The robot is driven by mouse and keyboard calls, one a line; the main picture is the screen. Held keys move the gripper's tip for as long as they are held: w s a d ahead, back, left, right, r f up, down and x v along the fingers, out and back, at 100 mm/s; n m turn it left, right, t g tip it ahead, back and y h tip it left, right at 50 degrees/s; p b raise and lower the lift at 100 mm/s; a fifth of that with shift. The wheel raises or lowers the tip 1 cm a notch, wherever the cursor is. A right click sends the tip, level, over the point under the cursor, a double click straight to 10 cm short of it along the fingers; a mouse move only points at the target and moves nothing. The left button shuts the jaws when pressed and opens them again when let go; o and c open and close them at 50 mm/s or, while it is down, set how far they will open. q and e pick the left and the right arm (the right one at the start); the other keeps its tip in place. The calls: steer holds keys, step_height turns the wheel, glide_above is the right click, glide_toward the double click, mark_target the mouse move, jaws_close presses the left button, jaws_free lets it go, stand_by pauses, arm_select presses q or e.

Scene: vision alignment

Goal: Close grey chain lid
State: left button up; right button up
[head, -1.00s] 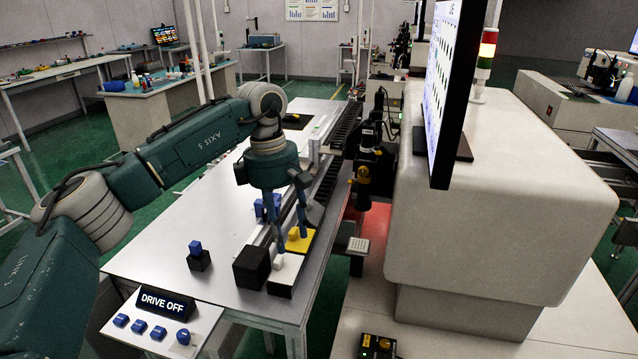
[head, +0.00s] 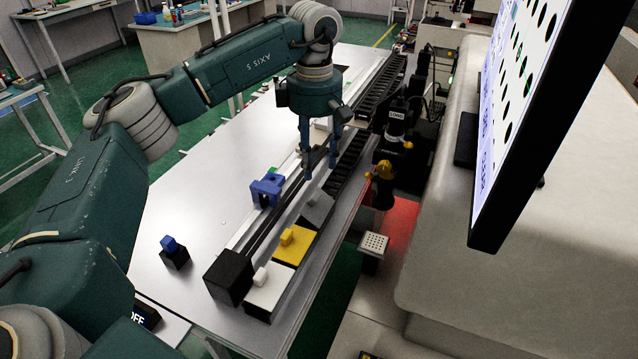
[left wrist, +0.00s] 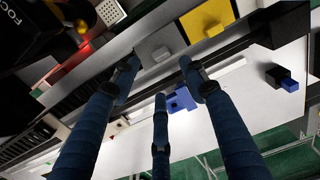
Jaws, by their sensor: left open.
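The grey chain lid (head: 318,211) is a grey block with a small knob on the rail, just beyond the yellow lid (head: 297,251); it also shows in the left wrist view (left wrist: 153,42). The white lid (head: 268,291) is nearest in the row. My left gripper (head: 320,172) points down with its fingers spread and empty, by the far end of the grey lid. In the left wrist view the fingers (left wrist: 157,78) frame the grey lid. Whether a finger touches it I cannot tell. My right gripper is not in view.
A black chain track (head: 350,163) runs on beyond the grey lid. A blue bracket (head: 266,190) stands left of the rail, and a black block (head: 228,276) at its near end. A monitor (head: 515,110) and machine stand right. The left tabletop is mostly clear.

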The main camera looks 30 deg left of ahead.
mark_target(315, 194)
arm_select(q)
step_height(315, 194, down, 9)
steer(key=p, duration=0.3)
steer(key=shift+s, duration=0.1)
steer(key=shift+f, duration=0.1)
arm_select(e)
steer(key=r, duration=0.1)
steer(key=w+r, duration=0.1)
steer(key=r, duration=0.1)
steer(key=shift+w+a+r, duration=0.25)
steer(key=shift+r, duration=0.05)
arm_select(q)
steer(key=shift+c, duration=0.5)
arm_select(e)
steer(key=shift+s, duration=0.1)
